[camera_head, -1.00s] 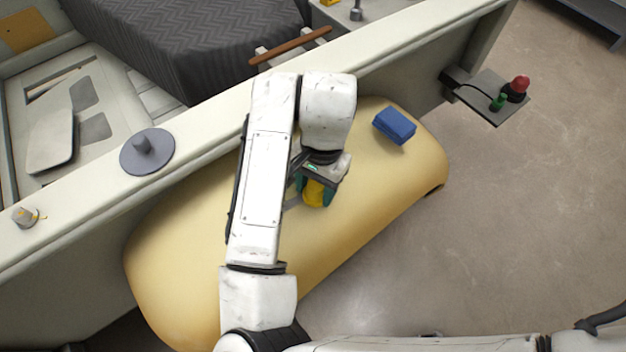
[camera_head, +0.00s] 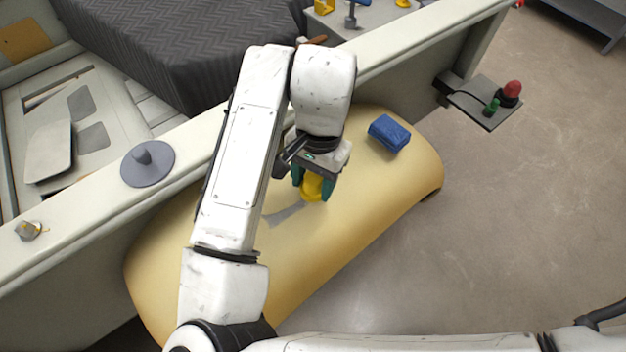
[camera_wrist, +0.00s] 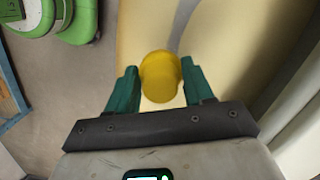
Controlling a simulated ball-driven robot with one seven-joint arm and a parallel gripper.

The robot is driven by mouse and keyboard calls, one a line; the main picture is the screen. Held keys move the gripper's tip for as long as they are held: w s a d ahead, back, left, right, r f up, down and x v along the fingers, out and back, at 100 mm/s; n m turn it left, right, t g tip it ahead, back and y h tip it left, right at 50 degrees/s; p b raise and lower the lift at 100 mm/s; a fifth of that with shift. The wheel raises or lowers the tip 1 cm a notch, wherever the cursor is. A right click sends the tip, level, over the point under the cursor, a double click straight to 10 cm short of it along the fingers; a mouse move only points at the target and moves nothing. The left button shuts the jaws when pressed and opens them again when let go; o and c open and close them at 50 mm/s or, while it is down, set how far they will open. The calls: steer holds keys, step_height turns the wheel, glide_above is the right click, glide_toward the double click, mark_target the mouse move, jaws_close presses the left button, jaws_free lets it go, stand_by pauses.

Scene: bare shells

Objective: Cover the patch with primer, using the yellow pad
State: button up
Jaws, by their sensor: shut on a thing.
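The yellow pad (camera_head: 312,188) is held between the teal fingers of my gripper (camera_head: 314,183). In the wrist view the pad (camera_wrist: 161,77) shows as a rounded yellow piece between the fingertips (camera_wrist: 161,88). My gripper is over the middle of a curved, pale yellow shell (camera_head: 370,185). A grey area (camera_head: 287,213) shows on the shell just left of the pad; I cannot tell whether it is the patch, primer or shadow. A grey strip (camera_wrist: 184,24) also shows beyond the pad in the wrist view. Whether the pad touches the shell is unclear.
A blue block (camera_head: 389,133) lies on the shell's right part. A pale wall (camera_head: 400,50) runs behind the shell, with a grey knobbed disc (camera_head: 147,165) on its ledge. A small shelf (camera_head: 484,104) with a red and a green item juts out at right. The floor at right is clear.

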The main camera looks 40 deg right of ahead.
steer(key=shift+r, duration=1.5)
